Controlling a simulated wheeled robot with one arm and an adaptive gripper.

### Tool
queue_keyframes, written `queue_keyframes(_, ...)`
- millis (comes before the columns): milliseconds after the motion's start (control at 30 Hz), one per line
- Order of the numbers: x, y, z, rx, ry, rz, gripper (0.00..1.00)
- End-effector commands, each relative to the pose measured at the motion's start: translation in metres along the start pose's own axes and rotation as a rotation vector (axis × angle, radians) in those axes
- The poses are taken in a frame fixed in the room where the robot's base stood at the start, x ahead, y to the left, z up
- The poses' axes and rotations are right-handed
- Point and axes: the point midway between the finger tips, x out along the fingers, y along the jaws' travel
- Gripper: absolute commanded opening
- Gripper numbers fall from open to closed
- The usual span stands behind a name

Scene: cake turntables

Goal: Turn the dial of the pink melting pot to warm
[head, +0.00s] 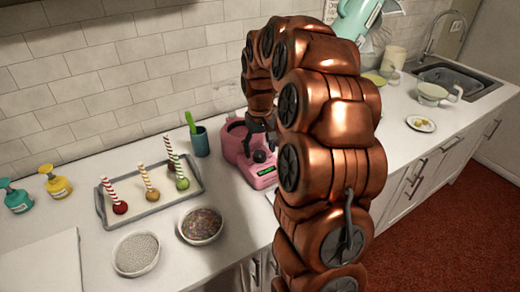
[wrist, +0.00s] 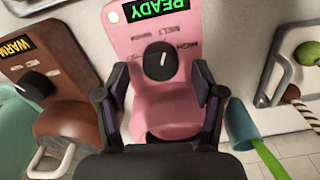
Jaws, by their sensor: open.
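The pink melting pot (head: 235,152) stands on the counter, partly hidden behind my arm in the head view. In the wrist view its pink front panel (wrist: 130,42) carries a green READY display (wrist: 155,7), seen upside down. The black dial (wrist: 158,66) has a white pointer aimed roughly at the MELT label; the other labels are hard to read. My gripper (wrist: 161,84) is open, its fingertips on either side of the dial with visible gaps. Whether it is level with the dial is unclear. In the head view my gripper (head: 262,130) is over the pot.
A brown pot (wrist: 75,120) with a WARM display stands close beside the pink pot. A teal cup (head: 200,142) with a green utensil stands on the other side. A tray (head: 152,208) of cake pops and two bowls (head: 136,252) (head: 200,226) of toppings are at the left.

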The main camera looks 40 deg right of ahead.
Motion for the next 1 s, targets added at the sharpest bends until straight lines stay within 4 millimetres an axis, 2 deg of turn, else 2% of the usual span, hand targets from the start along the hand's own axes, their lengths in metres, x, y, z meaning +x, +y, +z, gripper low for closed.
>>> queue_keyframes(200,0.015,0.000,0.001,0.000,-0.002,0.000,0.68)
queue_keyframes(533,0.018,0.000,0.000,0.000,0.000,0.000,0.67)
queue_keyframes(1000,0.017,0.000,0.000,0.000,0.000,0.000,0.18)
